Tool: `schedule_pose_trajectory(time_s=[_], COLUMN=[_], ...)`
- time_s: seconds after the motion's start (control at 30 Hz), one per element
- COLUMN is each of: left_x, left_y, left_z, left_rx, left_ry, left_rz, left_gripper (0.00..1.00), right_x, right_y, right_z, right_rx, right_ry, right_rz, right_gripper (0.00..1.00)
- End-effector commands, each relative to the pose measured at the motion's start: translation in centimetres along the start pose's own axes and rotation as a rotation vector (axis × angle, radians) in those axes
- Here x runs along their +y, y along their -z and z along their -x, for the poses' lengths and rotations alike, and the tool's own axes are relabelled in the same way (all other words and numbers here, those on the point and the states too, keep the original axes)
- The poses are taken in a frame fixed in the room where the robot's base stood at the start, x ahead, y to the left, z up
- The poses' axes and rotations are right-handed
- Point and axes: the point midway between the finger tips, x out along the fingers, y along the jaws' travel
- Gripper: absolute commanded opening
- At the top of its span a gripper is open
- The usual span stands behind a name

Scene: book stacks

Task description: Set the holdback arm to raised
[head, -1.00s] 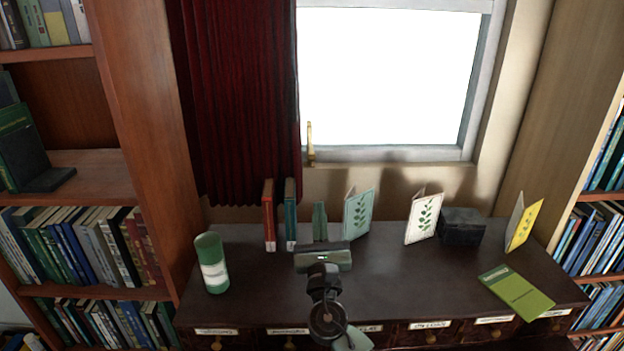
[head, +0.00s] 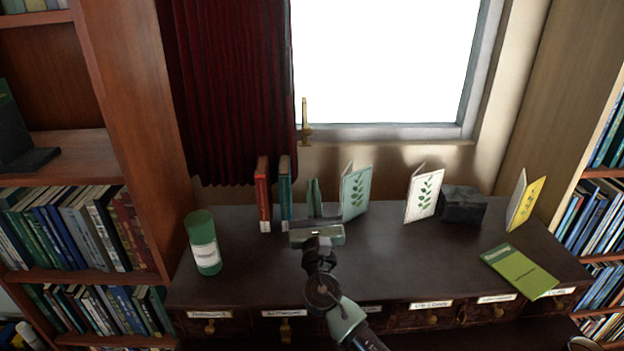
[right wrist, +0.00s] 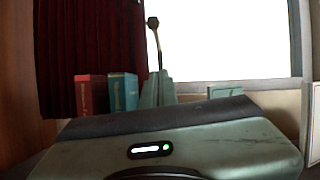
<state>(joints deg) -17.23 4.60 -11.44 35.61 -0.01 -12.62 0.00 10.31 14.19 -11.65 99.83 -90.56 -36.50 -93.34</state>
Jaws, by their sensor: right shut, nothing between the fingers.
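The brass holdback arm (head: 306,122) is at the lower left corner of the window, beside the curtain's edge. It looks upright in the head view, and in the right wrist view its dark stem (right wrist: 155,40) rises to a knob. The dark red curtain (head: 228,90) hangs to its left. My right gripper (head: 316,228) is over the desk, in front of the books and below the holdback arm, apart from it. It is shut and empty. In the right wrist view its body hides much of the lower scene. My left gripper is not in view.
On the desk (head: 260,270) stand a red book (head: 263,195), a teal book (head: 285,195), a green cylinder (head: 204,243), leaf-patterned cards (head: 424,193), a dark box (head: 462,205) and a yellow card (head: 524,200). A green booklet (head: 520,270) lies flat. Bookshelves flank the desk.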

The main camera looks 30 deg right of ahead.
Motion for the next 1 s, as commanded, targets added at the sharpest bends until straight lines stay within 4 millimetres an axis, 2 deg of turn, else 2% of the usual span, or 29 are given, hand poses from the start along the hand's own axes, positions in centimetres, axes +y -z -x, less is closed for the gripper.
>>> schedule_pose_trajectory(time_s=[0.1,0.37,0.4,0.5,0.63,1.0], left_x=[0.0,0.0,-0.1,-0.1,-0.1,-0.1], left_y=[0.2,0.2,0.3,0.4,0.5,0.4], left_z=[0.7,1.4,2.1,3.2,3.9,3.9], left_rx=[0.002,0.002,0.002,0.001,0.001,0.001], left_ry=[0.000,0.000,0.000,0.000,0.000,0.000], left_rz=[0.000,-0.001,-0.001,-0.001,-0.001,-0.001], left_gripper=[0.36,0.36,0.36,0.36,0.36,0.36], right_x=[-0.1,-0.1,0.0,0.0,0.0,0.0], right_y=[-0.4,-0.3,-1.0,-2.6,-3.6,-3.9], right_z=[-2.7,-8.2,-8.6,-8.8,-9.0,-9.0], right_rx=[-0.003,-0.002,-0.001,0.000,0.000,0.000], right_ry=[0.002,0.002,0.001,0.000,0.000,0.000], right_rz=[0.002,0.001,-0.002,-0.003,-0.001,0.000], right_gripper=[0.00,0.00,0.00,0.00,0.00,0.00])
